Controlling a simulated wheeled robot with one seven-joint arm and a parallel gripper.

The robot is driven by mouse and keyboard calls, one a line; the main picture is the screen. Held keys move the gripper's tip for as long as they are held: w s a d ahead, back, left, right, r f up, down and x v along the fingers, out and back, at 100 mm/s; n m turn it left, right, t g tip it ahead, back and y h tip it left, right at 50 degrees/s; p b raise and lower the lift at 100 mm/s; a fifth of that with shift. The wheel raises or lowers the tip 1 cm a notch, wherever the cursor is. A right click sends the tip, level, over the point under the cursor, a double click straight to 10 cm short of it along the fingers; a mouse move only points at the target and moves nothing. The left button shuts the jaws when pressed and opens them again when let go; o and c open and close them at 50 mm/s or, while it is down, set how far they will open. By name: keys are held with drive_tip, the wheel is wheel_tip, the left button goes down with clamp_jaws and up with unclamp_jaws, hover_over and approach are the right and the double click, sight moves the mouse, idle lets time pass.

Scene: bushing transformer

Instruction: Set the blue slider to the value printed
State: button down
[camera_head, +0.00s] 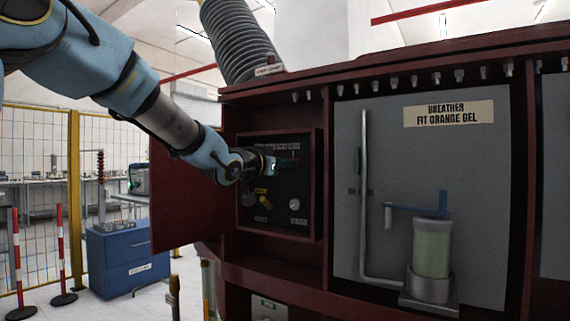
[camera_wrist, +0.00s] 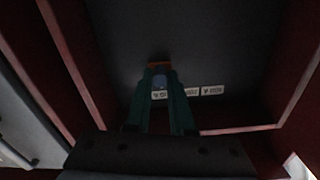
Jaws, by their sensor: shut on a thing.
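The blue slider (camera_wrist: 159,79) shows between my fingertips in the wrist view, in front of the dark control panel (camera_head: 283,180). My gripper (camera_head: 276,164) reaches into the panel's recessed box in the head view. It also shows in the wrist view (camera_wrist: 160,86), its green fingers shut on the blue slider. A small orange part lies just beyond the fingertips. Small white labels (camera_wrist: 212,90) stand in a row beside the slider; their print is too small and dark to read. In the head view my gripper hides the slider.
The panel also carries a yellow part (camera_head: 275,199) and a round pale knob (camera_head: 294,204). Dark red walls frame the box. To its right, a grey panel holds a breather (camera_head: 432,248) under a sign (camera_head: 448,114). A blue cabinet (camera_head: 128,258) stands at left.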

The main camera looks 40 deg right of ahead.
drive_tip(key=w+a+p, duration=0.2)
drive_tip(key=w+p, duration=0.2)
drive_tip(key=w, duration=0.4)
drive_tip(key=shift+w+a, duration=0.1)
drive_tip(key=c, duration=0.8)
unclamp_jaws()
drive_tip(key=shift+o, duration=0.2)
drive_tip(key=b+v, duration=0.2)
drive_tip(key=v, duration=0.8)
drive_tip(key=shift+a, duration=0.35)
